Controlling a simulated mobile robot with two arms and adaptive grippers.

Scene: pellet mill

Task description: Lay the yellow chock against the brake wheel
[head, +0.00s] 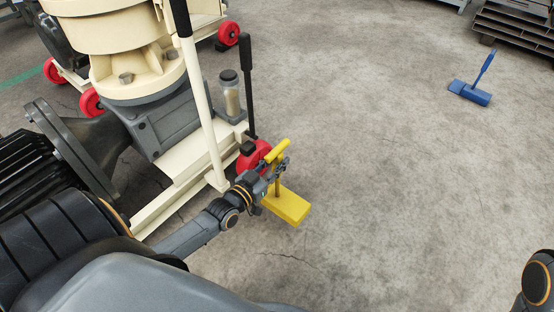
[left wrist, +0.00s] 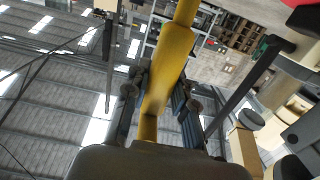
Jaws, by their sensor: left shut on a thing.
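The yellow chock (head: 288,207) has a block at the bottom and a T-shaped handle above it. My left gripper (head: 274,174) is shut on the upright of this handle. In the left wrist view the yellow handle (left wrist: 172,62) runs between the fingers (left wrist: 160,100). The nearest red wheel (head: 249,160), below a black lever, appears to be the brake wheel; my gripper and the handle partly hide it. The block shows below and right of this wheel, with a gap in the picture. I cannot tell whether the block touches the floor. My right gripper is out of view.
The cream mill frame (head: 178,180) carries a grey gearbox (head: 172,122), a black lever (head: 246,85) and other red wheels (head: 228,33). Dark racking (head: 515,28) stands at the top right. The floor between is clear.

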